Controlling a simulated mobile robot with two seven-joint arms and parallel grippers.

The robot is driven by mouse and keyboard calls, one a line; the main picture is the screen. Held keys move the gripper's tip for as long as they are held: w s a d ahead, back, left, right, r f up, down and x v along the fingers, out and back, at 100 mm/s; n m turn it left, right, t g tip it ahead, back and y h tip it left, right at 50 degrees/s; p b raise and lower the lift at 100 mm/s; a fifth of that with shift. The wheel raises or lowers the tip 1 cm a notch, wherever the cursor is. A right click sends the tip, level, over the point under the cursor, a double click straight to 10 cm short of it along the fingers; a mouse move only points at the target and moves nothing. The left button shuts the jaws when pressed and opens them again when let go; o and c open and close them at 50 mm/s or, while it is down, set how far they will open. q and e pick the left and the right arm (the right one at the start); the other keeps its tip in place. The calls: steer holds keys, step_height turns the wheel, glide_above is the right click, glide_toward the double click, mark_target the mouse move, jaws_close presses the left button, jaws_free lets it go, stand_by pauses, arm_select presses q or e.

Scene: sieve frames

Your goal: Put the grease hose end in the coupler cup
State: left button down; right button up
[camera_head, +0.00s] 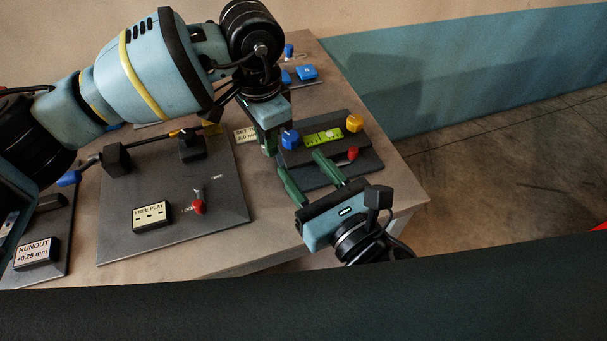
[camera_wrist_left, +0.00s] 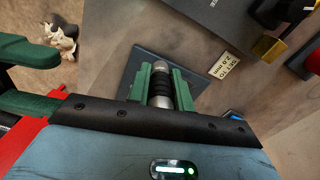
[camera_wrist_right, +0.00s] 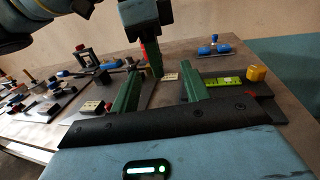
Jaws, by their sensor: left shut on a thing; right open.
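My left gripper (camera_head: 270,145) is shut on a silver cylindrical fitting with a black ribbed band, seen between the green fingers in the left wrist view; I take it as the grease hose end (camera_wrist_left: 161,88). It points towards a dark grey plate (camera_wrist_left: 145,60), but I cannot tell whether they touch. The fitting is hidden in the head view. My right gripper (camera_head: 302,165) is open and empty, over the front of the right-hand dark panel, close to the left gripper. I cannot make out the coupler cup for sure in any view.
The right-hand panel (camera_head: 362,166) carries a blue knob (camera_head: 290,139), a green-yellow scale (camera_head: 323,137), a yellow knob (camera_head: 354,122) and a red knob (camera_head: 352,153). A larger panel (camera_head: 228,190) with a FREE PLAY block (camera_head: 151,216) lies left. The table's right edge is close.

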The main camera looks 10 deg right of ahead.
steer(key=shift+s+a+y, duration=0.3)
steer(key=shift+s+a, duration=0.05)
steer(key=shift+s, duration=0.1)
steer(key=shift+w, duration=0.15)
steer(key=x, duration=1.1)
steer(key=shift+w+a+f, duration=0.2)
steer(key=shift+w+a, duration=0.05)
steer(key=shift+w, duration=0.1)
steer(key=c, duration=1)
arm_select(q)
steer(key=c, duration=1.2)
jaws_free()
arm_select(e)
jaws_close()
arm_select(q)
steer(key=shift+o, duration=0.2)
